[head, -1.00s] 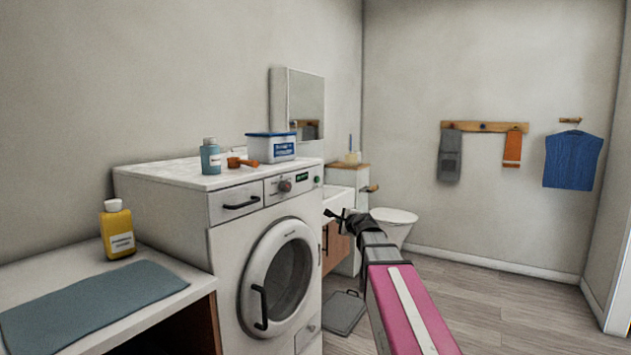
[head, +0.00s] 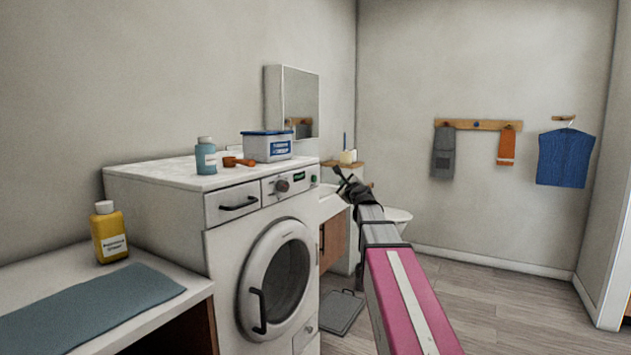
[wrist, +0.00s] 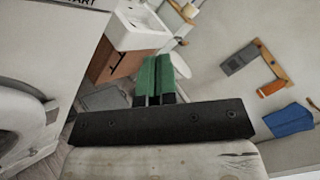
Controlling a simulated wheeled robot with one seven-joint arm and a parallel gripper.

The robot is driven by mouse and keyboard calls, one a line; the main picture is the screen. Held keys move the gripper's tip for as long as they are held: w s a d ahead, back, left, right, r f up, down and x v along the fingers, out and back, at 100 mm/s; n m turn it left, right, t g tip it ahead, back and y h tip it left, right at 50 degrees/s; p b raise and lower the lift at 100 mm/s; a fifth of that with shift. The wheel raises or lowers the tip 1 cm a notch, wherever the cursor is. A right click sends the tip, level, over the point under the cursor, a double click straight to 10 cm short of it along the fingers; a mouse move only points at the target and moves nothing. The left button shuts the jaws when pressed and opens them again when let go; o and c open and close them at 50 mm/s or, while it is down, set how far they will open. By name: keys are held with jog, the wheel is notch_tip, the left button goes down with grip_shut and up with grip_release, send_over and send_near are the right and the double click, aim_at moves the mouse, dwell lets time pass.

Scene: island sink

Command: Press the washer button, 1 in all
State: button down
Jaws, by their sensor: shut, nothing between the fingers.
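The white washer (head: 225,255) stands at centre-left in the head view, with a round door (head: 278,278) on its front. Its control panel holds a dark knob (head: 282,186), a small lit display (head: 298,176) and a small green button (head: 314,179) at the right end. My gripper (head: 341,176) is just right of the button in the picture, apart from the panel as far as I can tell. In the wrist view its green fingers (wrist: 154,76) are together and empty. The washer's front (wrist: 45,50) shows at left there, with part of a printed label at the top edge.
A blue bottle (head: 206,157), an orange scoop (head: 236,162) and a blue-lidded tub (head: 267,146) stand on the washer. A yellow bottle (head: 109,232) stands on the counter at left. A sink cabinet (head: 333,240) and toilet are beyond my arm. The floor at right is clear.

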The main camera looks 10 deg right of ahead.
aim_at(314, 179)
jog(key=w+a, duration=0.5)
jog(key=a, duration=0.2)
dwell(0.3)
jog(key=shift+w, duration=0.1)
dwell(1.9)
jog(key=shift+w+a, duration=0.15)
jog(key=shift+a, duration=0.15)
jog(key=shift+w+a, duration=0.35)
jog(key=shift+a, duration=0.1)
dwell(1.1)
dwell(0.3)
jog(key=shift+s+d, duration=0.6)
jog(key=shift+d, duration=0.2)
